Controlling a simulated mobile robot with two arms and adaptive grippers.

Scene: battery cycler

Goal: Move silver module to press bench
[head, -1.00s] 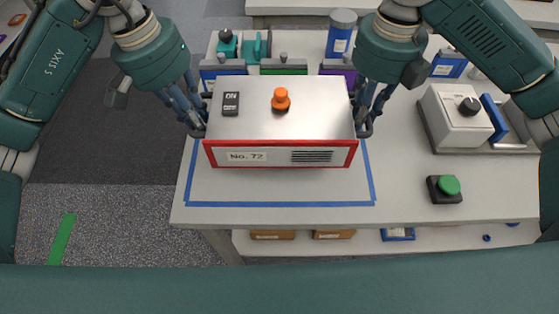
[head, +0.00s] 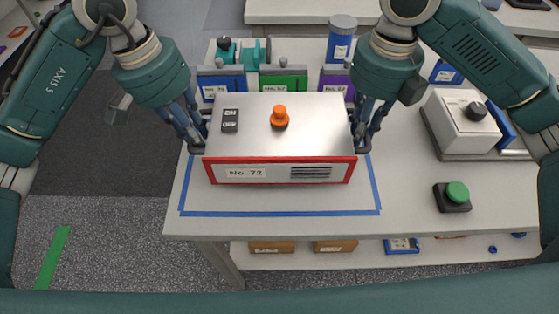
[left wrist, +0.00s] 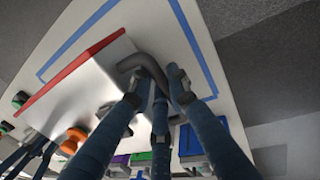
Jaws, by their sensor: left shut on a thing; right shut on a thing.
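The silver module (head: 255,140) has a red-edged front labelled No. 72, an orange knob on top and an ON/OFF switch. It is over the bench (head: 190,222), inside the blue tape outline (head: 280,213). My left gripper (head: 196,146) is shut on the handle at its left side. My right gripper (head: 361,146) is shut at its right side, where the handle is mostly hidden. In the left wrist view the fingers (left wrist: 155,85) close around the grey handle, with the module (left wrist: 75,95) at left. I cannot tell whether the module touches the bench.
Behind it stand blue (head: 221,82), green (head: 284,78) and purple (head: 336,80) labelled modules and a blue-white canister (head: 341,40). At right are a white box with a black knob (head: 462,120) and a green button (head: 456,194). Bare bench lies between the outline and the button.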

